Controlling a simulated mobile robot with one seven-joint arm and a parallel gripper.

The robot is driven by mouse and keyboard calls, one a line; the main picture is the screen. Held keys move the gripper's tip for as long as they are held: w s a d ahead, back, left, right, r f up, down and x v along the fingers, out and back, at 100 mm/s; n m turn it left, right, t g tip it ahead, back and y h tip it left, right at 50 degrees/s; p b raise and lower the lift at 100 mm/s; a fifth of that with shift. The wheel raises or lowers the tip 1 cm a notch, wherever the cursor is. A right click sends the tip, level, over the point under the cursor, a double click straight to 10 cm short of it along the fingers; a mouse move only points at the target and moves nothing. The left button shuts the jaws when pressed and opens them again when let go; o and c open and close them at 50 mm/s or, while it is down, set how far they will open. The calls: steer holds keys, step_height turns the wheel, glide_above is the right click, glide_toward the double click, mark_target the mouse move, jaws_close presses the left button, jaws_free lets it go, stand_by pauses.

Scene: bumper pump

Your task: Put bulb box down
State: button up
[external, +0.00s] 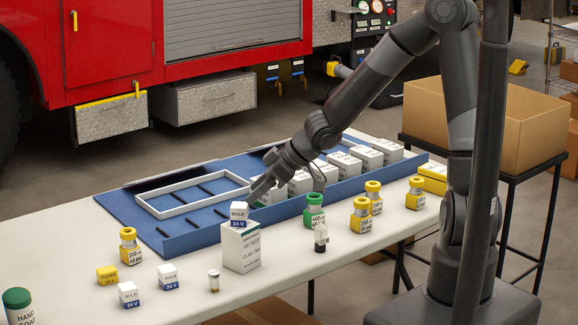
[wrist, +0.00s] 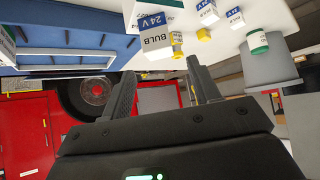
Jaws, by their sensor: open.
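A small white and blue bulb box (external: 239,214) marked 24 V sits upright on top of a tall white carton (external: 241,248). In the wrist view the bulb box (wrist: 156,38) appears just beyond my fingertips. My gripper (external: 262,180) is open and empty, up and to the right of the bulb box in the external view, apart from it. Both fingers of my gripper (wrist: 160,72) show in the wrist view with nothing between them. Two more bulb boxes stand on the table at front left, one (external: 128,294) nearer and one (external: 168,277) farther right.
A blue tray (external: 120,208) with a white frame (external: 160,213) and several white boxes (external: 366,155) lies behind. The table front (external: 80,275) has bare patches.

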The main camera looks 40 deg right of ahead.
steer(key=shift+v, duration=1.8)
